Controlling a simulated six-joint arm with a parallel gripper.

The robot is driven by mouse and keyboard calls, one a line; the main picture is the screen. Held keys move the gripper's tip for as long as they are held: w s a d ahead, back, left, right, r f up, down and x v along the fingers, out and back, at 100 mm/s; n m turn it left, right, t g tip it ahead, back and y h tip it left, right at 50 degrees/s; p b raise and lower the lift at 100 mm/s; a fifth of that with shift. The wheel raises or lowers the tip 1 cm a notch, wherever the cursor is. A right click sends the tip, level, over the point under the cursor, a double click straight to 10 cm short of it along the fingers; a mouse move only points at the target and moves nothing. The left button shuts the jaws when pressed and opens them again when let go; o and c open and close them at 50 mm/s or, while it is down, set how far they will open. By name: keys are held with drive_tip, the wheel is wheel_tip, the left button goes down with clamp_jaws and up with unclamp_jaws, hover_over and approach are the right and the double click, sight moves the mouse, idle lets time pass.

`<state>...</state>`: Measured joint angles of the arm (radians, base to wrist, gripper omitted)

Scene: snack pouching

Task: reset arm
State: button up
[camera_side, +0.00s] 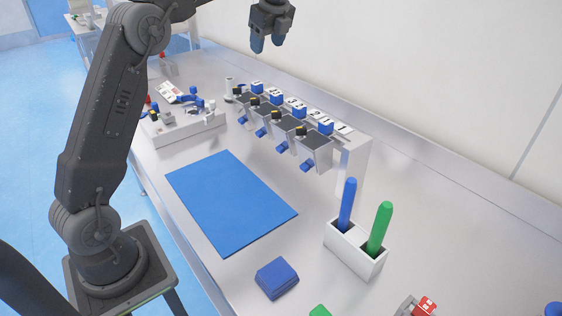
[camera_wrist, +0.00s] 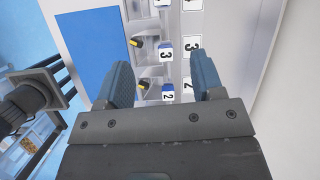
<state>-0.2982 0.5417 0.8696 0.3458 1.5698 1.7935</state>
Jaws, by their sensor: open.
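My gripper (camera_side: 267,42) is open and empty, raised high above the back of the bench in the side view. My arm is bent at the left of the side view. Below and to the right of the gripper is a row of numbered dispensers (camera_side: 288,122) with blue number blocks. They also show beyond the fingers in the wrist view (camera_wrist: 166,52).
A blue mat (camera_side: 230,200) lies bare on the bench. A white holder (camera_side: 352,250) with a blue and a green stick stands at the right. A blue block (camera_side: 277,278) lies in front. A white tray (camera_side: 180,128) with small items is at the left.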

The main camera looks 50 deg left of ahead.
drive_tip(key=s+d+r+n+t+h, duration=0.1)
drive_tip(key=s+d+r+n+t, duration=0.2)
drive_tip(key=s+d, duration=0.45)
drive_tip(key=s+d+f+n+h, duration=0.1)
drive_tip(key=s+d+f+n, duration=0.3)
drive_tip(key=s, duration=0.3)
drive_tip(key=s+d+f+n+t+h, duration=0.1)
drive_tip(key=s+d+f+n, duration=0.3)
drive_tip(key=s, duration=0.4)
drive_tip(key=s+d+f+n+t+h, duration=0.1)
drive_tip(key=s+d+f+n, duration=0.3)
drive_tip(key=s+d+n, duration=0.1)
drive_tip(key=shift+s+d+n, duration=0.4)
drive_tip(key=shift+s+d, duration=0.2)
drive_tip(key=shift+s, duration=0.6)
